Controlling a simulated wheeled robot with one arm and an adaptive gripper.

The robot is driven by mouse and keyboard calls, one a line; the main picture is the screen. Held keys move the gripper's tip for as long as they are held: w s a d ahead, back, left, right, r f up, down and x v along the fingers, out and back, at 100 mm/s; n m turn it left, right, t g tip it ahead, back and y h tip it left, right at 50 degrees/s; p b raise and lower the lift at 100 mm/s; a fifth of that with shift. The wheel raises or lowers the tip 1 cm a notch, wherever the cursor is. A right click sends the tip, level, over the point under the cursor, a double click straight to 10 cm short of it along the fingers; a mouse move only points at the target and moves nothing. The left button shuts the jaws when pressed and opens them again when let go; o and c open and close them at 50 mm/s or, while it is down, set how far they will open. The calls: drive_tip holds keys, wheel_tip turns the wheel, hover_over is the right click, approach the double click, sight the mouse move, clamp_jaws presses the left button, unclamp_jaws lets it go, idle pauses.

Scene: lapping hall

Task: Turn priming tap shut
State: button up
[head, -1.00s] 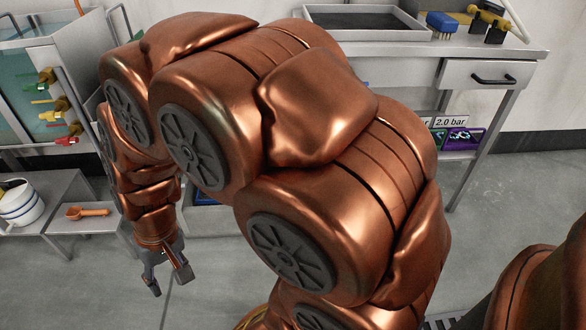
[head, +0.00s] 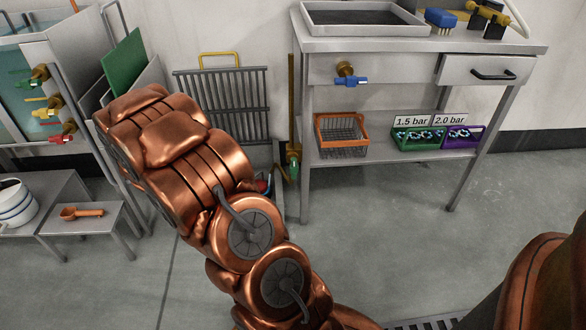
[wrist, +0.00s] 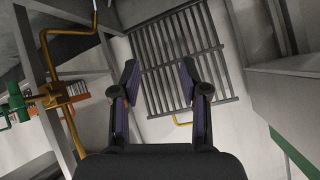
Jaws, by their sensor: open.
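Several taps show in the head view, and I cannot tell by label which is the priming tap. A brass tap with a green handle (head: 293,158) sits low on an upright brass pipe (head: 291,95) left of the bench. A brass pipe with a tap body (wrist: 52,96) and a green part (wrist: 17,101) shows at the left of the wrist view. A blue-handled tap (head: 347,80) is on the bench front. Green (head: 38,76), yellow (head: 48,108) and red (head: 62,133) taps are on the tank. My gripper (wrist: 158,85) is open and empty, apart from the pipe; my arm hides it in the head view.
A barred rack (head: 225,100) with a yellow handle stands against the wall; it also fills the wrist view's middle (wrist: 180,55). A green board (head: 123,62) leans beside the tank. The bench shelf holds an orange basket (head: 342,135). Floor right of my arm is clear.

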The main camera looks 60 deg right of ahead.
drive_tip(key=s+d+f+m+g+h, duration=0.3)
drive_tip(key=s+d+g+h, duration=0.1)
drive_tip(key=s+d, duration=0.5)
drive_tip(key=m+g+h+b, duration=0.1)
drive_tip(key=m+g+h, duration=0.3)
drive_tip(key=g, duration=0.3)
approach(292, 168)
drive_tip(key=d, duration=0.3)
drive_tip(key=shift+s+b+x, duration=0.15)
drive_tip(key=shift+b+x, duration=0.5)
drive_tip(key=shift+x, duration=0.85)
drive_tip(key=shift+s+b+x, duration=0.2)
drive_tip(key=shift+b+x, duration=0.45)
drive_tip(key=shift+x, duration=0.85)
drive_tip(key=shift+b+x, duration=0.35)
drive_tip(key=shift+x, duration=0.55)
clamp_jaws()
